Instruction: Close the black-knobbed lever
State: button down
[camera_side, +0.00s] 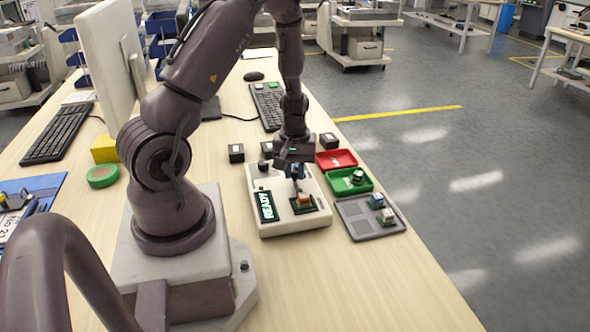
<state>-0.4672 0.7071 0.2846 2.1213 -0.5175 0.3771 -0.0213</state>
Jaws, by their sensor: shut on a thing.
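A pale test fixture (280,225) lies on the wooden bench, with a lit display (266,206) reading READY at its left. A dark socket at its right front holds a small orange-brown part (304,199). My gripper (297,176) points down over the fixture, just behind this socket. It is shut on what looks like the black-knobbed lever (298,187), which seems to stand up behind the part. The knob itself is mostly hidden by the fingers, and the lever's exact angle is hard to tell at this size.
Right of the fixture are a red tray (336,159), a green tray (349,181) holding a part, and a grey tray (371,218) with parts. Black blocks (236,153) stand behind the fixture. A keyboard (268,106) lies farther back.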

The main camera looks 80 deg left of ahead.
aim_at(294, 172)
jog(key=c, duration=1)
grip_release()
notch_tip(294, 172, up, 13)
